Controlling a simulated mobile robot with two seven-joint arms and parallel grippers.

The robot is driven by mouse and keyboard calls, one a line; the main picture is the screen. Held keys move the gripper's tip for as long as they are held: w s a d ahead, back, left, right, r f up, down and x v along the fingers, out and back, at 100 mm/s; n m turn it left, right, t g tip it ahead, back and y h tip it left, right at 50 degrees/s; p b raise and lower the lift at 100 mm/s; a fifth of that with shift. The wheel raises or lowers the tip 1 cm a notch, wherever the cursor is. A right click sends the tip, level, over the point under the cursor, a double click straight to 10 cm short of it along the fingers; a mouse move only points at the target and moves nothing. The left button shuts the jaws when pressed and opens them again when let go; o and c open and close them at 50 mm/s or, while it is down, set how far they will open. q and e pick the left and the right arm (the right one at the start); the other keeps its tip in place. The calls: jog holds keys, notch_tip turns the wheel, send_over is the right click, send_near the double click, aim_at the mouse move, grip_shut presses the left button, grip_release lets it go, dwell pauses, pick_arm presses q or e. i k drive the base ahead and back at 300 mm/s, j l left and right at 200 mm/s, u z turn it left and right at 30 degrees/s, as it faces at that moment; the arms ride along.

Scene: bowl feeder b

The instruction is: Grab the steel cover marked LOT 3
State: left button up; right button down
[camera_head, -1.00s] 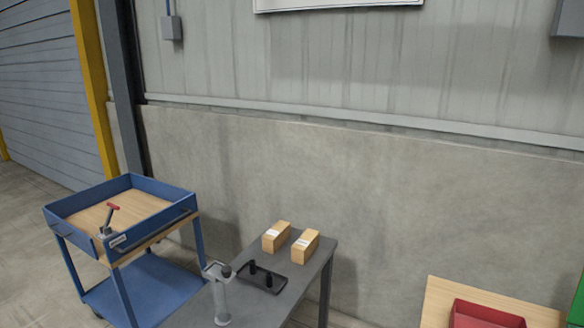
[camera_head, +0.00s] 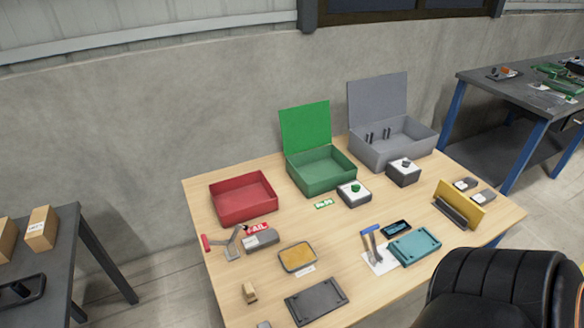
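I cannot read a LOT 3 mark on anything, so I cannot tell which thing is the steel cover. Several grey pieces lie on the wooden table (camera_head: 225,273). A grey block with a white label (camera_head: 262,240) lies by the red FAIL tag. A grey box with a white top and green knob (camera_head: 353,194) and a grey box with a dark knob (camera_head: 403,172) stand in front of the open bins. A small labelled grey piece (camera_head: 483,196) lies at the right behind a yellow bracket. Neither of my grippers is in view.
A red bin (camera_head: 243,210), a green bin (camera_head: 322,184) and a grey bin (camera_head: 368,154) line the back. A teal plate (camera_head: 414,246) and dark plate (camera_head: 316,302) lie nearer. Dark tables stand either side.

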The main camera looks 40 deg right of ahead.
aim_at(269, 237)
jog(key=z, duration=1.1)
jog(key=l+u, duration=0.2)
jog(key=l, duration=1.25)
jog(key=i, duration=0.05)
